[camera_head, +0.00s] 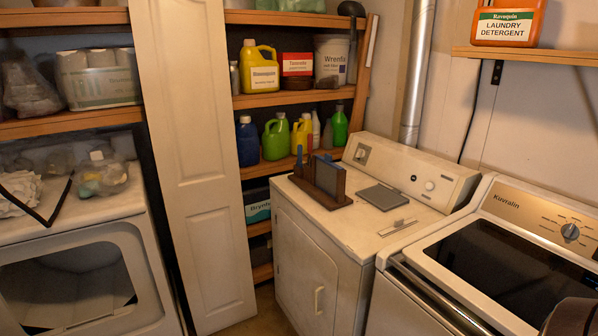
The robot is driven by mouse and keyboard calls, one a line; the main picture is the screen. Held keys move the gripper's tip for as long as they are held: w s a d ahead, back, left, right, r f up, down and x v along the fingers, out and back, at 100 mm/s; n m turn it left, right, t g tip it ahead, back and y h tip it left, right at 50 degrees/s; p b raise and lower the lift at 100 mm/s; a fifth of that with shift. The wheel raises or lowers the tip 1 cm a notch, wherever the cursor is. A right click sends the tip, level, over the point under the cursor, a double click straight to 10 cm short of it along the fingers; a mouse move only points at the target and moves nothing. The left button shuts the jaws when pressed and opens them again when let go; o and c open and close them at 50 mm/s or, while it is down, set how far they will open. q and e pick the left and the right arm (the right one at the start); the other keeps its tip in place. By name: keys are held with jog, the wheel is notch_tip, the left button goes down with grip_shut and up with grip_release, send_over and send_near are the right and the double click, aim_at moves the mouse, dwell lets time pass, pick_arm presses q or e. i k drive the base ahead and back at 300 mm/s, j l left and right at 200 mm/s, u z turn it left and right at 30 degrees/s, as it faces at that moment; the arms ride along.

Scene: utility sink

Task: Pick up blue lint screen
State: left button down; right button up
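A brown wooden rack (322,199) stands on top of the middle white machine (318,250). A dark blue-grey upright panel (329,178) stands in it, with narrow bright blue pieces (299,155) showing at its top and back. The blue lint screen seems to be among these pieces, but they overlap and I cannot tell them apart surely. A flat grey square (383,197) lies on the machine top to the right of the rack. Neither of my grippers is in view.
A white washer (510,240) with a dark lid stands at the right, and a white front-opening machine (85,270) at the left. A white panel door (190,160) and shelves of bottles stand behind. A dark rounded shape (573,318) is cut off at bottom right.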

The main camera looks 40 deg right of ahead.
aim_at(326, 170)
jog(key=i+z, duration=0.25)
jog(key=i, duration=0.35)
jog(key=i+j+z, duration=0.1)
jog(key=i+z, duration=0.15)
jog(key=i, duration=0.35)
jog(key=i+z, duration=0.45)
jog(key=i+j+z, duration=0.25)
jog(key=i+z, duration=0.2)
jog(key=i, duration=0.1)
